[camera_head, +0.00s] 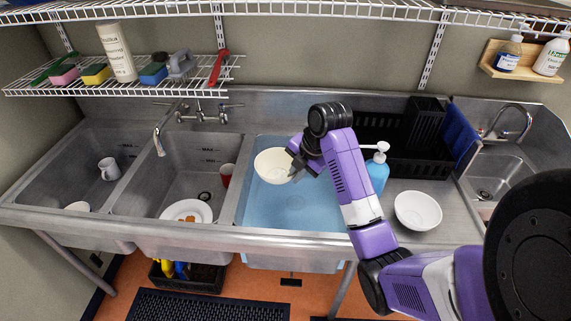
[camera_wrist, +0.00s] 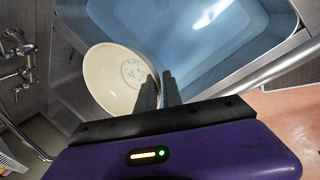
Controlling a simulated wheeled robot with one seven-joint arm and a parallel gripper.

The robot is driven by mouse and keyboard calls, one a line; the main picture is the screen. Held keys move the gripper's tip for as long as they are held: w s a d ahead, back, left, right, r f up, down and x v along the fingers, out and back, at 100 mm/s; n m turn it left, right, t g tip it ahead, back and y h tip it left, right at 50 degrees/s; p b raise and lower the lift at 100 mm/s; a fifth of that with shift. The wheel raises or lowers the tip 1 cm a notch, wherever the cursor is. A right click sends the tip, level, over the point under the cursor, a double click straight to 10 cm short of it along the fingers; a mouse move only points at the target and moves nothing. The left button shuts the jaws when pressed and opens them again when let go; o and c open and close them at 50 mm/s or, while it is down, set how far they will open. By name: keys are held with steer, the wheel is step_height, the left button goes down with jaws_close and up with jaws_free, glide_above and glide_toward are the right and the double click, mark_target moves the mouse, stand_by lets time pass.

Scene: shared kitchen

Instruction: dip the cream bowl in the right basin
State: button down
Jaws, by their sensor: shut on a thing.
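The cream bowl (camera_head: 272,165) is held at its right rim by my gripper (camera_head: 300,166), over the right basin (camera_head: 257,210) of the three-basin sink. The right basin holds blue water. In the wrist view the bowl (camera_wrist: 104,82) shows its inside with a small pale pattern at the bottom, and both fingers of my gripper (camera_wrist: 158,92) close on its rim. The water (camera_wrist: 200,40) shows beyond the bowl in that view. The bowl looks to be above the water, slightly tilted; its exact height is hard to tell.
A white bowl (camera_head: 418,210) stands on the right counter, near a blue soap bottle (camera_head: 378,170) with a white pump. A black dish rack (camera_head: 400,150) is behind. The middle basin holds a plate (camera_head: 187,212) and a red cup (camera_head: 227,174). A faucet (camera_head: 159,140) hangs over it.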

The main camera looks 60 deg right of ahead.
steer(key=shift+w+d+f, duration=0.1)
steer(key=shift+w, duration=0.1)
step_height(320, 180, down, 27)
steer(key=b, duration=1.3)
stand_by(5.4)
